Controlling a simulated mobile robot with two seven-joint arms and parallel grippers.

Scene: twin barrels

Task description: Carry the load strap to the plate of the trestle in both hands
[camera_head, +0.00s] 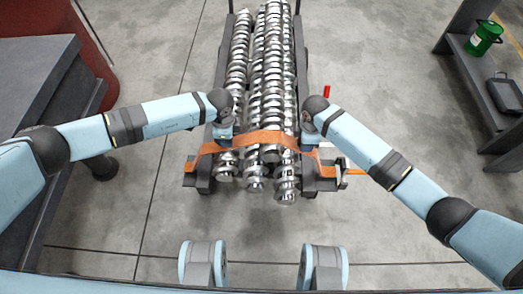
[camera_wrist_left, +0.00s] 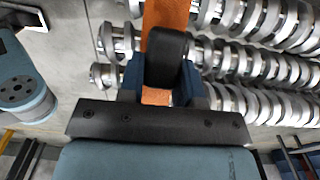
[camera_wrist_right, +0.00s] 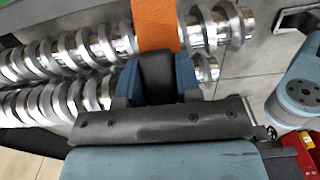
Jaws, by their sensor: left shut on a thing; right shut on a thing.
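The orange load strap (camera_head: 265,138) lies across the near ends of the silver screw shafts, and its two ends slope down at either side. My left gripper (camera_head: 224,136) is shut on the strap left of the shafts; the strap passes between its fingers (camera_wrist_left: 165,70) in the left wrist view. My right gripper (camera_head: 309,140) is shut on the strap at the right side; the orange band (camera_wrist_right: 155,25) runs into its fingers (camera_wrist_right: 157,80) in the right wrist view. The dark trestle (camera_head: 222,60) carries the shafts. I cannot tell its plate apart from the rest of the frame.
The silver shafts (camera_head: 270,75) run away from me. A dark bench (camera_head: 35,80) and red drum (camera_head: 90,50) stand at left. A shelf (camera_head: 480,75) at right holds a green can (camera_head: 484,38) and black tray (camera_head: 505,93). Grey floor between is mostly clear.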

